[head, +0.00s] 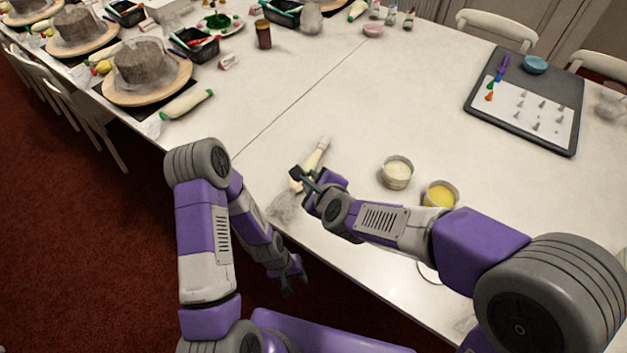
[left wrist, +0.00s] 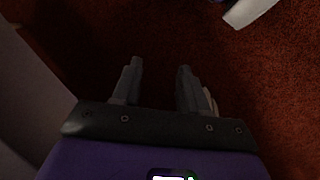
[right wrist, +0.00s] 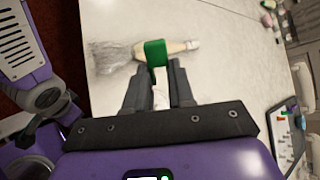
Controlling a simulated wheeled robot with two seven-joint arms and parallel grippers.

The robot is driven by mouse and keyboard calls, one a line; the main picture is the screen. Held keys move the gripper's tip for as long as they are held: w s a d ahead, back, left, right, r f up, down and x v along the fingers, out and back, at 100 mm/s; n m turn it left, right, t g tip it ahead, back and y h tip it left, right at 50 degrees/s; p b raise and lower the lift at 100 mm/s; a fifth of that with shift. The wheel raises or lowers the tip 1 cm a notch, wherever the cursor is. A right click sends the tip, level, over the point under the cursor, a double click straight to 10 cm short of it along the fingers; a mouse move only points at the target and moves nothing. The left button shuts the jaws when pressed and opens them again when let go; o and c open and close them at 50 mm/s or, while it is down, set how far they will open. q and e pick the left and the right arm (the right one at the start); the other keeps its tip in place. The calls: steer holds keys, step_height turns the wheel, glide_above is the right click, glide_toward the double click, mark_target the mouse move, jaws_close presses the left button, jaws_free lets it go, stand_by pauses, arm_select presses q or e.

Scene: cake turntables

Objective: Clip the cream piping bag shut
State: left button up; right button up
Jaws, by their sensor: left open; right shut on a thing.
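The cream piping bag (head: 314,160) lies on the white table, its pale filled part pointing away and its clear, crumpled tail (head: 285,205) toward the table's near edge. The bag also shows in the right wrist view (right wrist: 178,46). My right gripper (right wrist: 160,75) is shut on a green clip (right wrist: 155,52). The clip overlaps the bag where the cream meets the empty tail; I cannot tell whether its jaws are around the bag or only over it. My left gripper (head: 289,284) hangs low over the floor beside the table, open and empty; its spread fingers show in the left wrist view (left wrist: 158,80).
A bowl of pale cream (head: 397,172) and a bowl of yellow filling (head: 440,195) stand right of the bag. A dark tray (head: 480,112) with nozzles lies farther right. Cake turntables (head: 150,92) and another bag (head: 187,105) are at the left. The table's middle is clear.

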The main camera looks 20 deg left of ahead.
arm_select(q)
steer(key=w+a+r+n+g, duration=0.1)
steer(key=w+a+n, duration=0.3)
steer(key=a, duration=1)
steer(key=w+a+r+n+h, duration=0.2)
steer(key=w+a+r, duration=0.3)
steer(key=r, duration=0.4)
steer(key=w+d+r+t+h, duration=0.1)
steer(key=d+r+h, duration=0.15)
steer(key=r, duration=0.75)
steer(key=w+d+r+t+h, duration=0.1)
steer(key=w+d+r, duration=0.15)
steer(key=r, duration=0.75)
steer(key=d+r+h, duration=0.2)
steer(key=d+r, duration=0.2)
steer(key=r, duration=0.7)
steer(key=x, duration=0.9)
steer(key=shift+w+f, duration=0.2)
steer(key=shift+w, duration=0.2)
steer(key=shift+a, duration=0.1)
steer(key=c, duration=0.8)
steer(key=shift+o, duration=0.2)
arm_select(e)
steer(key=o, duration=0.9)
